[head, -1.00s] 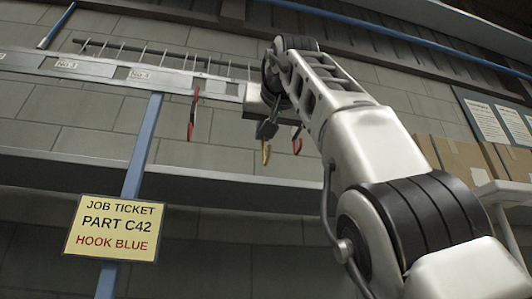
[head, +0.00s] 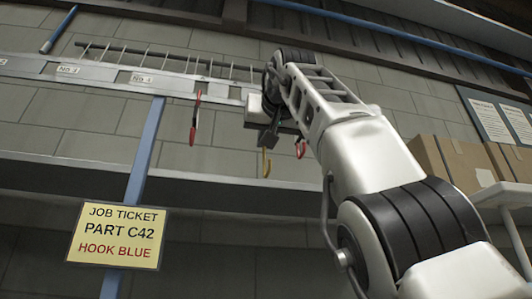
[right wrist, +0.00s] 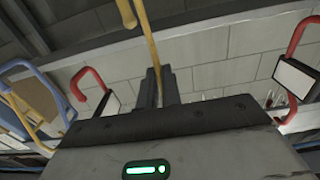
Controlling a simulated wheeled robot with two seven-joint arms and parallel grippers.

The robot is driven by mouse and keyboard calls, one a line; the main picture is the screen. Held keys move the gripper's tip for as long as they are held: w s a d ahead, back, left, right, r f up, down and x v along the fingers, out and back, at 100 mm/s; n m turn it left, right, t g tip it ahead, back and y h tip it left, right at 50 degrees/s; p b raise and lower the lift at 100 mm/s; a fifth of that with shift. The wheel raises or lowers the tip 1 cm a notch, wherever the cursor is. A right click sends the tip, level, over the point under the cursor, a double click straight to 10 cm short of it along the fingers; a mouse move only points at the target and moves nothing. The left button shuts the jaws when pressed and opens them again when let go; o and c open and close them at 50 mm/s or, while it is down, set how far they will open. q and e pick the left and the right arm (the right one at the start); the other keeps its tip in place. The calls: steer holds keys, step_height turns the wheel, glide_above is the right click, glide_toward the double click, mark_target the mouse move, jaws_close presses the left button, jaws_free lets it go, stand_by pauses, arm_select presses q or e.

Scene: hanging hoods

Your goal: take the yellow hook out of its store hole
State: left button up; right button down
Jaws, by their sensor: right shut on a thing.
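My right gripper (head: 268,138) is at the rail in the head view, shut on the yellow hook. The hook's lower bend (head: 266,163) hangs below the fingers; its upper end is hidden behind my gripper, so I cannot tell whether it is in its hole. In the right wrist view the fingers (right wrist: 158,88) close on the yellow shank (right wrist: 153,45), whose bend leaves the top of the picture. My left gripper is not in view.
A red hook (head: 194,120) hangs left of my gripper and another red hook (head: 300,149) close on its right. The numbered rail (head: 105,77) runs left, with thin pegs above. A blue hook (right wrist: 22,68) shows in the right wrist view. Boxes (head: 462,160) stand at right.

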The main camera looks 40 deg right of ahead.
steer(key=shift+s+r, duration=0.1)
steer(key=shift+r, duration=0.05)
steer(key=shift+b+v, duration=0.6)
steer(key=shift+v, duration=1.2)
steer(key=shift+d, duration=0.1)
steer(key=shift+p+x, duration=0.6)
steer(key=shift+x, duration=1.25)
steer(key=shift+r+p, duration=0.25)
steer(key=shift+p, duration=0.05)
steer(key=shift+f, duration=0.15)
steer(key=shift+f+b, duration=0.5)
steer(key=shift+b, duration=0.15)
